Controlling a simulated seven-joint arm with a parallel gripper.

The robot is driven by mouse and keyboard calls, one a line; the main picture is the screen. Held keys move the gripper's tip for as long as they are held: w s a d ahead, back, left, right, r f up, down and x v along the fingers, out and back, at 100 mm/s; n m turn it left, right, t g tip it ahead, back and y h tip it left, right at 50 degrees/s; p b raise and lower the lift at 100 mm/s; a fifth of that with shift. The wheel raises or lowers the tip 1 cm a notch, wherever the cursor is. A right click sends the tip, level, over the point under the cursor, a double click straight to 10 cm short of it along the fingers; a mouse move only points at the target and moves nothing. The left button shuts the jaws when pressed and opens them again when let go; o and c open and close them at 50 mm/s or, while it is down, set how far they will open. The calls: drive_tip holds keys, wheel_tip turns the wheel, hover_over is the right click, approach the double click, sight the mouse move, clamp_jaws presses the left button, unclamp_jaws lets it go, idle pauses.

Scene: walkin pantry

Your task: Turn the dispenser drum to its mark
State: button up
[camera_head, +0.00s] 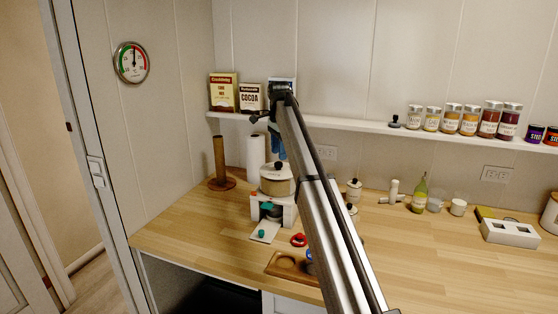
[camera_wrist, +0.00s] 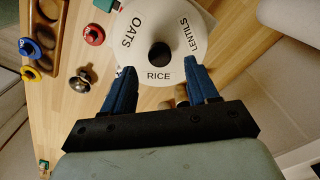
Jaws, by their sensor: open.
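The dispenser drum (camera_head: 274,186) stands on a white base (camera_head: 287,213) on the wooden counter, left of centre in the head view. In the wrist view the drum's pale round top (camera_wrist: 180,25) fills the upper middle. It has a dark central knob (camera_wrist: 160,55) and the words OATS, LENTILS and RICE, with RICE nearest my gripper. My gripper (camera_wrist: 162,70) is open. Its blue fingers appear on either side of the knob, apart from it. In the head view the blue fingers (camera_head: 277,142) are above the drum. I cannot make out the mark.
Jars (camera_head: 470,120) line the shelf. Several small items stand to the right; the counter's front left is clear.

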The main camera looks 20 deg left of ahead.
sight(279, 163)
drive_tip(key=shift+f, duration=1.95)
drive_tip(key=shift+c, duration=0.3)
clamp_jaws()
